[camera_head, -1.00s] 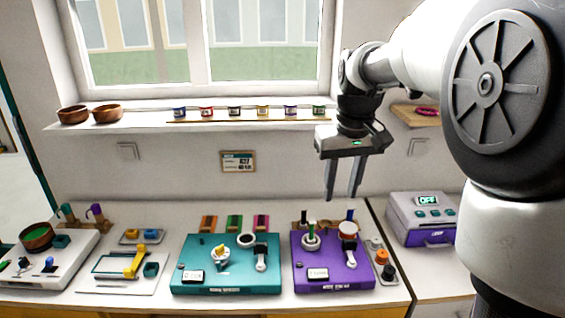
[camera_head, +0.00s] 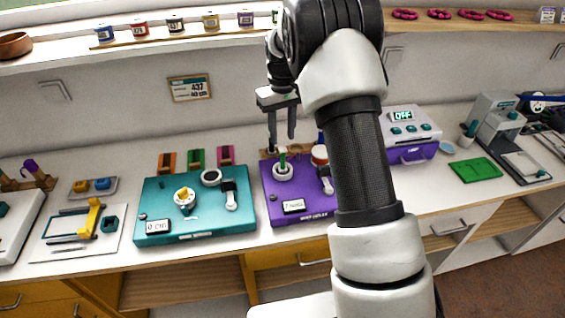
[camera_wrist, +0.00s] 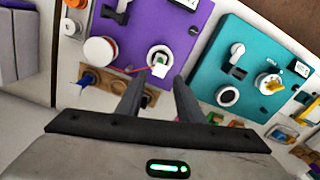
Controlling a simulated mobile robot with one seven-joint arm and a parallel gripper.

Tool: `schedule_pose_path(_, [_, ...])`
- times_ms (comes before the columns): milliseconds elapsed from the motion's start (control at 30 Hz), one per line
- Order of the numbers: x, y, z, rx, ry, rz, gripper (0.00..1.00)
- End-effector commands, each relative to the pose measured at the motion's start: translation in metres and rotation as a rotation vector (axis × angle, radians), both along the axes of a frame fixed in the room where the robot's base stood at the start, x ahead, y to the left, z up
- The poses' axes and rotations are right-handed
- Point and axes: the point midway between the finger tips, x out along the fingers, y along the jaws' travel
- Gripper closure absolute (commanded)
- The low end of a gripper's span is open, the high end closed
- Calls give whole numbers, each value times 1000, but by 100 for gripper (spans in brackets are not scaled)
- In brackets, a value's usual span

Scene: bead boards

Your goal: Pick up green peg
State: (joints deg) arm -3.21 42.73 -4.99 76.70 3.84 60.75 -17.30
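The green peg (camera_head: 282,161) stands upright in a white ring-shaped holder (camera_head: 283,172) on the purple board (camera_head: 262,197). My gripper (camera_head: 281,143) is open and empty, with its fingers pointing down just above the peg. In the wrist view, the peg (camera_wrist: 160,59) shows in its holder just beyond and between the fingertips of my gripper (camera_wrist: 160,77). No contact between fingers and peg is visible. In the head view my own arm covers the right part of the purple board.
A grey-and-purple box reading OFF (camera_head: 408,132) stands further right. The wall and shelf rise behind.

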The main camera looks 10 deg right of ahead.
Motion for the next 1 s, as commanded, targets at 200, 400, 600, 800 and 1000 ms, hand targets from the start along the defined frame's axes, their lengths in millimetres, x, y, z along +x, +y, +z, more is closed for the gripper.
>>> schedule_pose_path(200, [0, 0, -25, 1, 0, 0, 66])
schedule_pose_path(400, [-3, 0, -43, 0, 3, 0, 66])
schedule_pose_path(600, [-4, -1, -72, -1, 2, 1, 66])
schedule_pose_path(800, [-4, -1, -79, 0, 0, 1, 66])
schedule_pose_path(1000, [-4, -1, -78, 0, 0, 0, 78])
